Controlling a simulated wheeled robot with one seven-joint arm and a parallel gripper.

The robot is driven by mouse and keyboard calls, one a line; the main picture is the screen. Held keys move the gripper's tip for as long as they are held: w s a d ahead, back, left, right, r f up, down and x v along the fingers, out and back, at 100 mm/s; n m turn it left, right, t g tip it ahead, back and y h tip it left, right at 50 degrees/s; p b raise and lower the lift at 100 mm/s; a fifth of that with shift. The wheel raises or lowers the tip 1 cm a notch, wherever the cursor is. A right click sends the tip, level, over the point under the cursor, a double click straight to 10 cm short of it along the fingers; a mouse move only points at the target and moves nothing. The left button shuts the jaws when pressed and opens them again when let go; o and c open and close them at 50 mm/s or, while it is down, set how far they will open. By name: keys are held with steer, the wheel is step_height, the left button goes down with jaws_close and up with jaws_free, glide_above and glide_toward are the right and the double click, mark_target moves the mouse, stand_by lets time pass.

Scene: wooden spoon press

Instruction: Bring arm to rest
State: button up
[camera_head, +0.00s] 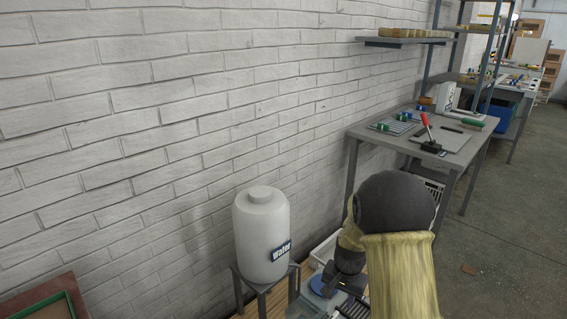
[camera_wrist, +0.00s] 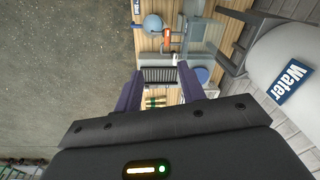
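My arm shows at the lower right of the head view, with a dark round joint and a yellowish link in front of a low wooden work surface. In the wrist view my gripper (camera_wrist: 160,88) points toward that work surface. Its two dark purple fingers stand apart with a clear gap. Nothing is held between them. A dark ribbed block (camera_wrist: 160,75) shows beyond the gap; how far it is from the fingertips is hard to tell. In the head view the fingertips cannot be made out behind my arm.
A white water tank (camera_head: 262,235) on a stand is left of my arm; it also shows in the wrist view (camera_wrist: 291,70). A brick wall is at the left; open floor (camera_head: 500,245) is at the right.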

steer(key=s+r+n+t, duration=0.1)
steer(key=s+r+n, duration=0.3)
steer(key=s, duration=0.5)
steer(key=s+r+n+t, duration=0.1)
steer(key=s+r+n, duration=0.1)
steer(key=s+r, duration=0.6)
steer(key=w+p+v, duration=0.2)
steer(key=p+v, duration=1.1)
steer(key=p, duration=0.1)
steer(key=w+r+p+v, duration=0.1)
steer(key=w+p+v, duration=0.2)
steer(key=p+v, duration=1.1)
steer(key=shift+w+a+r+p, duration=0.3)
steer(key=shift+a+r+p, duration=0.05)
steer(key=shift+a+p, duration=0.15)
steer(key=shift+w+f, duration=0.1)
